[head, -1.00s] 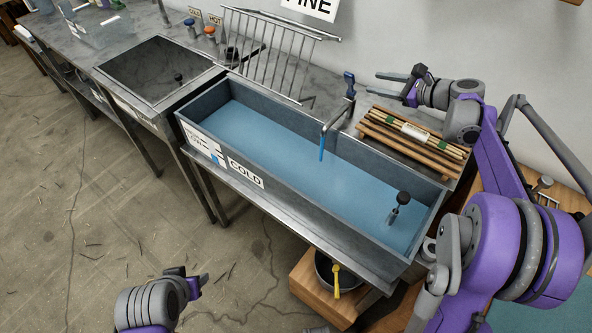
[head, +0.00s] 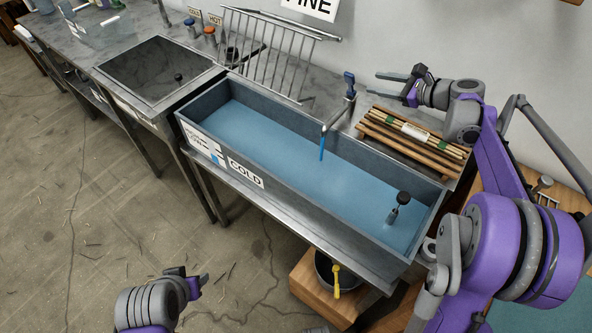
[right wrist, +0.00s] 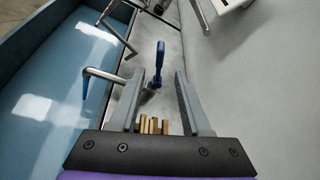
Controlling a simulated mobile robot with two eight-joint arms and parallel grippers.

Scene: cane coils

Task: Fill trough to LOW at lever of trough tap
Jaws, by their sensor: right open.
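The trough (head: 300,222) is a long grey basin with a COLD sign on its front, holding blue water (head: 275,140). A gauge label (head: 203,145) is on its front left; its markings are too small to read surely. The trough tap (head: 337,115) stands at the back edge; a blue strip, perhaps water, hangs from its spout. Its blue lever (head: 350,84) points up. In the right wrist view the lever (right wrist: 159,62) shows between and beyond my open right gripper's fingers, apart from them. My right gripper (head: 385,85) is right of the lever. My left gripper (head: 194,279) is low over the floor.
A bundle of wooden canes (head: 415,135) lies behind the trough, below my right arm. A wire rack (head: 265,50) stands left of the tap. A black-topped plug (head: 402,200) stands at the trough's right end. A yellow-handled valve (head: 337,282) is under it. A second basin (head: 160,70) is left.

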